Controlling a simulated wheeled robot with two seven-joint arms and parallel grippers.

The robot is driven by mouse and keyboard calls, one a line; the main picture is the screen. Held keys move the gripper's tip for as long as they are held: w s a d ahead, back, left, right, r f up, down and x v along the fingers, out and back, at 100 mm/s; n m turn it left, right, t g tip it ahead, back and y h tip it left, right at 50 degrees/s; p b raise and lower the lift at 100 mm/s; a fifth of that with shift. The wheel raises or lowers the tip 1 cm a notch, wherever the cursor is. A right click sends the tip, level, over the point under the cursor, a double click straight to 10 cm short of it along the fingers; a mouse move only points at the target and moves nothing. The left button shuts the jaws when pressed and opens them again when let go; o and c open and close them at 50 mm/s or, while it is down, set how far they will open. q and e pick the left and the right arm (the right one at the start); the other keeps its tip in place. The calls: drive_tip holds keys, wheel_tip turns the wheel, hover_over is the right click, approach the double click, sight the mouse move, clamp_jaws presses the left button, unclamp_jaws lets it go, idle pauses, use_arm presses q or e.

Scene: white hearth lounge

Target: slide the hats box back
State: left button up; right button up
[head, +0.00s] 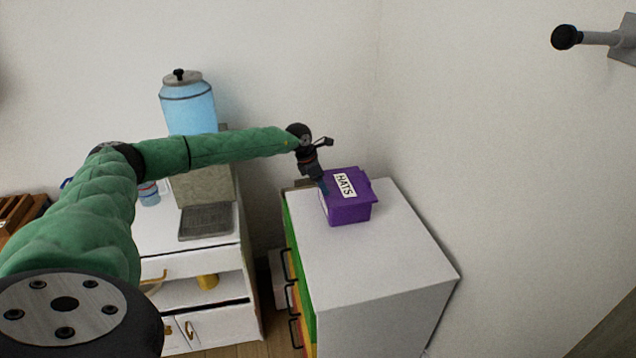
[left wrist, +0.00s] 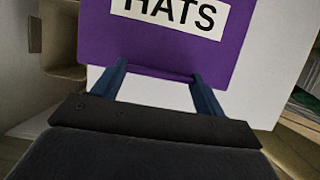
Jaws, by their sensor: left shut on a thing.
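The purple hats box (head: 350,209), with a white HATS label on its lid, sits upright on the white top of a cabinet (head: 400,250), towards its back left. My left gripper (head: 323,187) reaches in from the left and is at the box's left side. In the left wrist view the HATS box (left wrist: 180,55) fills the top middle, and the two blue fingers of my left gripper (left wrist: 158,80) are at its near edge, shut on the box. The fingertips are partly hidden in the head view. My right gripper is not in view.
A blue drink dispenser (head: 188,103) and a white kitchen unit (head: 258,280) stand left of the cabinet. White walls meet behind it. A dark knob on a bar (head: 567,37) juts from the right wall. The cabinet top in front of the box is clear.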

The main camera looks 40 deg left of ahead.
sight(343, 185)
use_arm(q)
drive_tip(key=shift+w+d+b, duration=0.45)
drive_tip(key=shift+w+d, duration=0.7)
drive_tip(key=shift+w, duration=0.2)
drive_tip(key=shift+w+d+b, duration=0.45)
drive_tip(key=shift+w+d, duration=0.7)
drive_tip(key=shift+w, duration=0.15)
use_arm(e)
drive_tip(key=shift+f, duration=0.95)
use_arm(q)
drive_tip(key=o, duration=1.1)
drive_tip(key=shift+s+a+r+b, duration=0.1)
drive_tip(key=shift+a+r+b, duration=0.1)
drive_tip(key=shift+b, duration=0.15)
drive_tip(key=b+v, duration=0.2)
drive_tip(key=v, duration=0.4)
drive_tip(key=shift+r+b, duration=0.2)
drive_tip(key=shift+b, duration=0.1)
drive_tip(key=shift+s+r, duration=0.2)
drive_tip(key=shift+r, duration=0.25)
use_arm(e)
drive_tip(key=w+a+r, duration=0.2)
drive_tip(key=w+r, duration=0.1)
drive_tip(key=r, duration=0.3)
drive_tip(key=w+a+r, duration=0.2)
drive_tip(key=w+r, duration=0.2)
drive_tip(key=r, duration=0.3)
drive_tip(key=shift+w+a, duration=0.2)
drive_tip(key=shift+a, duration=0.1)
